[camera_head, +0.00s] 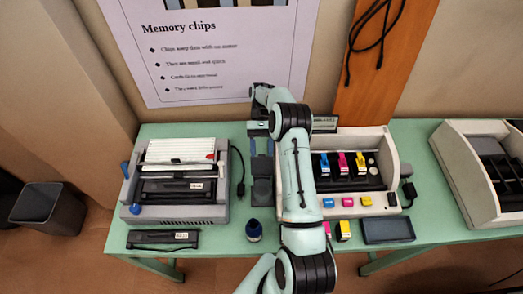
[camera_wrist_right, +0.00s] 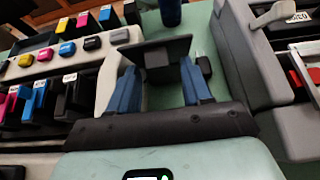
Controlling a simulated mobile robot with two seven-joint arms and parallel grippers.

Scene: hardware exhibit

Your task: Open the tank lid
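The white ink machine (camera_head: 383,145) stands right of my arm, with blue, pink and yellow tanks (camera_head: 343,162) exposed in its dark bay. The tanks also show in the right wrist view (camera_wrist_right: 38,98). My arm hides its left part, and I cannot single out the tank lid. My right gripper (camera_head: 261,154) points down at the gap between this machine and the grey printer. In the right wrist view its blue fingers (camera_wrist_right: 160,85) are apart, with green table between them. A dark flat piece with a block (camera_wrist_right: 153,50) lies at the fingertips; I cannot tell whether they touch it. My left gripper is out of view.
The grey printer (camera_head: 220,200) stands left. Another white machine (camera_head: 450,160) is far right. A cable (camera_head: 240,175) lies beside the printer.

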